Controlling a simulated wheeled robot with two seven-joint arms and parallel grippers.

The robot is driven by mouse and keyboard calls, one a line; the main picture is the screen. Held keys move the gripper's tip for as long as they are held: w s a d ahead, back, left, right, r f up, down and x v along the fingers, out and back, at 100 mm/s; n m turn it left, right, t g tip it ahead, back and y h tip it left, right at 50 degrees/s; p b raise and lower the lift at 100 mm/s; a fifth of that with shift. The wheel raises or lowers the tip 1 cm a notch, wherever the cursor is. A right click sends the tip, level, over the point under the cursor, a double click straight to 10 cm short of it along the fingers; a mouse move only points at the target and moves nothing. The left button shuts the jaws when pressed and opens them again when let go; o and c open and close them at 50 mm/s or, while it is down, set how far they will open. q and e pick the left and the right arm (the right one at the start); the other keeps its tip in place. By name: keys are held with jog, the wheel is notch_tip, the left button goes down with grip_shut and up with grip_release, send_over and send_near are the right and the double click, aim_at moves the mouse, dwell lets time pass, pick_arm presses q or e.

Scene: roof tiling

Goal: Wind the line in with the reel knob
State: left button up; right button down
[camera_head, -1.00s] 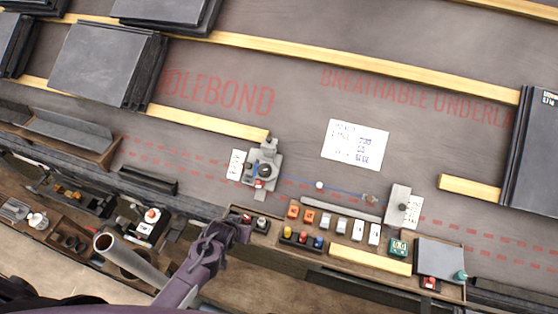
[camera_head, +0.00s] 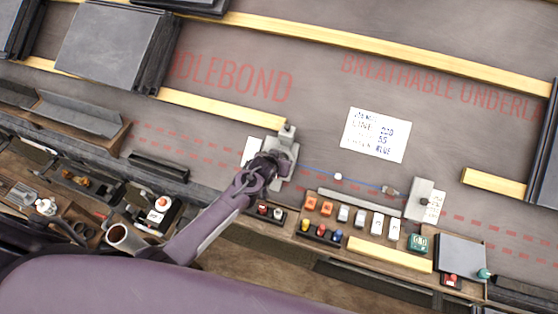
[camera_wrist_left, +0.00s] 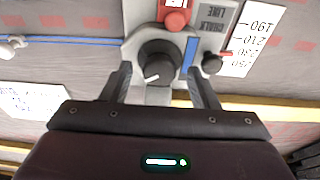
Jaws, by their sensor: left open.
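The grey chalk line reel (camera_head: 287,146) sits on the dark underlay, partly hidden by my left gripper (camera_head: 262,165) in the head view. In the left wrist view the reel's round black knob (camera_wrist_left: 158,63) with a white mark stands between the two fingers of my left gripper (camera_wrist_left: 162,85). The fingers are open, one on each side, apart from the knob. A red button (camera_wrist_left: 174,16) and a smaller black knob (camera_wrist_left: 212,63) are on the same reel body. The blue line (camera_head: 358,184) runs right from the reel past a white bead to a metal hook near a grey end plate (camera_head: 420,198).
A wooden tray (camera_head: 300,238) below the reel holds orange, grey and white blocks and coloured knobs. A written card (camera_head: 376,135) lies above the line. Yellow battens (camera_head: 220,110) and stacked slates (camera_head: 112,48) lie further up. Bare underlay surrounds the line.

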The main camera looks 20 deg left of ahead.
pick_arm(q)
jog(key=shift+w+f, duration=0.15)
jog(key=shift+c, duration=0.9)
jog(key=c, duration=0.8)
pick_arm(e)
jog(key=shift+a, duration=0.5)
pick_arm(q)
jog(key=shift+m, duration=0.3)
pick_arm(e)
jog(key=shift+d, duration=0.15)
